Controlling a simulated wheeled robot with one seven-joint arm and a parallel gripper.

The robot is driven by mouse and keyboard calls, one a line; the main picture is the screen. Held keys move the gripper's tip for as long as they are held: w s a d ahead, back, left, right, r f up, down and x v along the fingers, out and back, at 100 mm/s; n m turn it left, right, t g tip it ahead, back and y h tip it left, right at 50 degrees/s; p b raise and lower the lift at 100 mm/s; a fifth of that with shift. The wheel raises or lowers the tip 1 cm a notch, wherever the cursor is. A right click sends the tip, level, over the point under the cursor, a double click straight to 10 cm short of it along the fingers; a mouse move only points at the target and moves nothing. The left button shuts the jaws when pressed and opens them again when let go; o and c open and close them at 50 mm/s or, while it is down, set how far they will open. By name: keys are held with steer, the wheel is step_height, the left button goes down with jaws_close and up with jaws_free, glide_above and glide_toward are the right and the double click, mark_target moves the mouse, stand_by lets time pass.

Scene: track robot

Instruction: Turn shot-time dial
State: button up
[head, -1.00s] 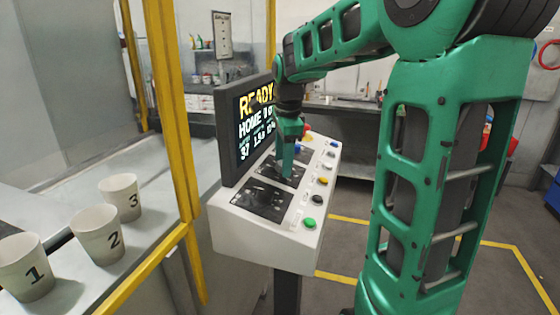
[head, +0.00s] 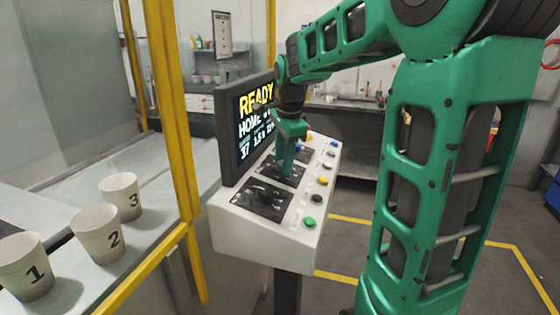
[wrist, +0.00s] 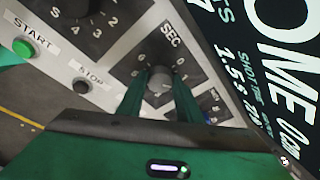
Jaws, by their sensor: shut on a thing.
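The grey console (head: 265,230) stands in the middle of the head view with black dial plates on its sloping top. In the wrist view, the dial knob (wrist: 158,78) marked SEC sits on its black plate (wrist: 150,52) between the two green fingers of my gripper (wrist: 158,90). The fingers are shut on the knob, one at each side. In the head view my gripper (head: 286,172) points down onto the middle plate and hides that knob. The screen (head: 254,125) reads READY and HOME; the wrist view shows shot time 1.5 s.
Another dial (head: 263,195) is on the near plate. The green START button (wrist: 23,47) and black STOP button (wrist: 80,87) lie beside the dials. Yellow posts (head: 172,110) and several numbered cups (head: 97,233) stand at the left.

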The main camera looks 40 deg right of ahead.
steer(key=n+t, duration=0.1)
steer(key=n, duration=0.4)
steer(key=shift+r, duration=0.1)
steer(key=n, duration=0.2)
steer(key=n+t+y, duration=0.1)
steer(key=n, duration=0.3)
steer(key=shift+s+d+n, duration=0.1)
steer(key=shift+d+n, duration=0.15)
steer(key=shift+n, duration=0.05)
stand_by(0.3)
steer(key=o, duration=1)
steer(key=shift+o, duration=0.2)
steer(key=shift+s, duration=0.1)
steer(key=v, duration=1)
steer(key=shift+s+d+r, duration=0.15)
steer(key=shift+s+r, duration=0.05)
steer(key=shift+s, duration=0.1)
